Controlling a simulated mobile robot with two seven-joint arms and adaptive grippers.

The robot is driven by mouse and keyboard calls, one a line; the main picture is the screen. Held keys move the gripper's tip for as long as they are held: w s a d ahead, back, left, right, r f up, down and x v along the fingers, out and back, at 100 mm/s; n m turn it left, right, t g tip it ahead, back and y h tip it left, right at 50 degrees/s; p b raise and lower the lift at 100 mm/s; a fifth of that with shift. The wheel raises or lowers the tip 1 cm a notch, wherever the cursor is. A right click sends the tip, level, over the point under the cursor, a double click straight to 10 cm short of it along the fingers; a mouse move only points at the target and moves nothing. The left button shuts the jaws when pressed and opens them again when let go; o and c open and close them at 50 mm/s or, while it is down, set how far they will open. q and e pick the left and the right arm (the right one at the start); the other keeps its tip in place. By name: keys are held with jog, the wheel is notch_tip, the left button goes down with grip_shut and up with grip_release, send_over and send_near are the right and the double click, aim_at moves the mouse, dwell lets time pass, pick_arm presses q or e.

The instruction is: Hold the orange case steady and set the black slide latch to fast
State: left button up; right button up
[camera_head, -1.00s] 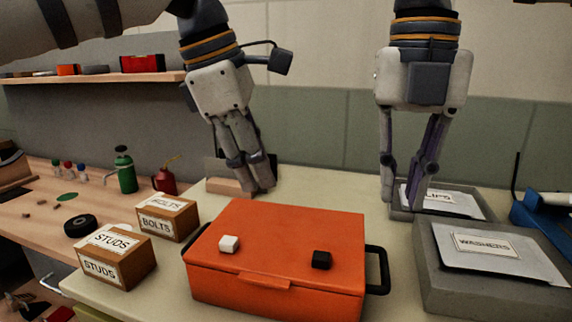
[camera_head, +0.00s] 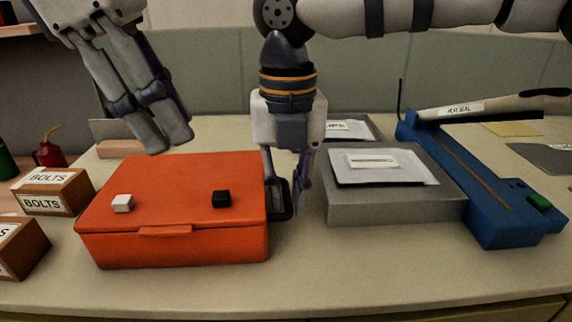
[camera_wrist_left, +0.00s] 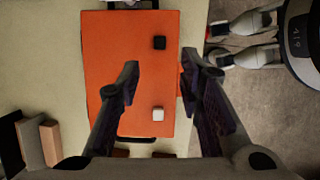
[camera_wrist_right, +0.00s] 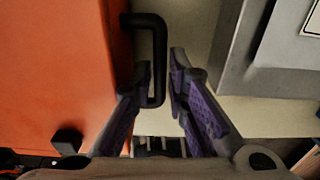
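The closed orange case (camera_head: 170,238) lies on the table, with a white slide latch (camera_head: 122,203) and the black slide latch (camera_head: 221,198) on its lid towards the front. Both latches also show in the left wrist view, the black one (camera_wrist_left: 159,42) and the white one (camera_wrist_left: 158,114). My left gripper (camera_head: 168,147) is open and empty above the case, its fingers wide apart. My right gripper (camera_head: 287,208) is open at the case's right side. In the right wrist view the black side handle (camera_wrist_right: 158,40) lies between its fingertips, with gaps visible. The latch markings cannot be read.
A grey box (camera_head: 390,208) with a labelled packet stands close right of my right gripper. A blue sealer (camera_head: 490,205) stands further right. A BOLTS box (camera_head: 52,192) stands left of the case. The table in front is clear.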

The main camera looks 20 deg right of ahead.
pick_arm(q)
jog(key=shift+a, duration=0.15)
jog(key=shift+c, duration=1.4)
jog(key=shift+g, duration=0.3)
jog(key=w+a, duration=0.1)
jog(key=a, duration=0.1)
jog(key=w+a, duration=0.1)
jog(key=a, duration=0.2)
jog(key=w+a, duration=0.1)
jog(key=a, duration=0.1)
jog(key=shift+a+r, duration=0.25)
jog(key=shift+a, duration=0.15)
grip_shut()
jog(key=shift+d, duration=0.15)
